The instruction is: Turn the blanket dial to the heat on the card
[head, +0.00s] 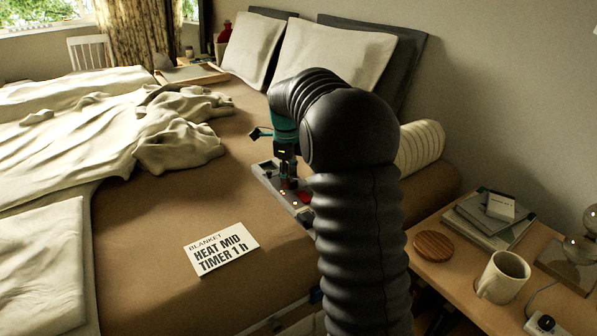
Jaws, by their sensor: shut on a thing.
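The white card (222,249) lies on the brown bed sheet and reads "BLANKET HEAT MID TIMER 1 h". The blanket's grey control box (266,173) lies on the bed edge behind the card, partly hidden by my arm. It carries a red part (305,198) and small lights near its front end. My gripper (289,187) points down onto the box and is shut on the dial, which its fingers hide. The dial's pointer and markings cannot be read from here.
A wooden bedside table (452,261) at right holds a mug (502,277), a round wooden coaster (434,245), books (490,222) and a glass-bulbed object. Pillows (330,68) and a bolster (421,146) lie behind my arm. A rumpled blanket (150,125) covers the bed's left side.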

